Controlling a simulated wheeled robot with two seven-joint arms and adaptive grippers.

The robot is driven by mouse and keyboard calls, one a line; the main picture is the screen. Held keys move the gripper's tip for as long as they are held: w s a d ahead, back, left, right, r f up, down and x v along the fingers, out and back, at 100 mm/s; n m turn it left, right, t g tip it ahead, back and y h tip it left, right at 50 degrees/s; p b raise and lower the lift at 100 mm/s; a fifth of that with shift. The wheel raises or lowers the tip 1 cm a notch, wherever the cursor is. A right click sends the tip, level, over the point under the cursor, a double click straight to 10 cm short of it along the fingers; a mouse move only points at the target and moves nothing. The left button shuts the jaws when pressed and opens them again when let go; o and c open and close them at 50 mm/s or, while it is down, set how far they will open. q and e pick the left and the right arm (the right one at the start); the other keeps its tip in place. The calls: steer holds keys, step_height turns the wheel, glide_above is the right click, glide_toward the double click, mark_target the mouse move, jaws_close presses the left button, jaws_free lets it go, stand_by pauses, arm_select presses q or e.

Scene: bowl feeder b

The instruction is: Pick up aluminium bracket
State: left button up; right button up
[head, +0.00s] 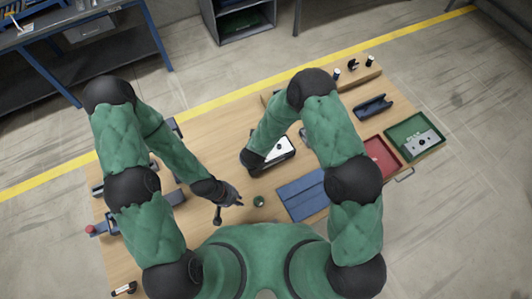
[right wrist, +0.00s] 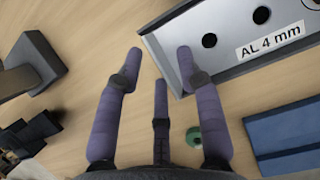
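The aluminium bracket (right wrist: 225,48), a pale grey metal plate with round holes and a white label reading "AL 4 mm", lies at the upper right of the right wrist view. In the head view the bracket (head: 270,154) is partly hidden by my right forearm. My right gripper (right wrist: 157,62) is open, its purple-grey fingers spread, with one fingertip close to the plate's left end. I cannot tell whether it touches.
At right are a red tray (head: 379,158) and a green tray (head: 402,130) holding another metal plate. Dark fixtures (right wrist: 33,62) stand left in the right wrist view.

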jaws_close()
steer(key=shift+r, duration=0.15)
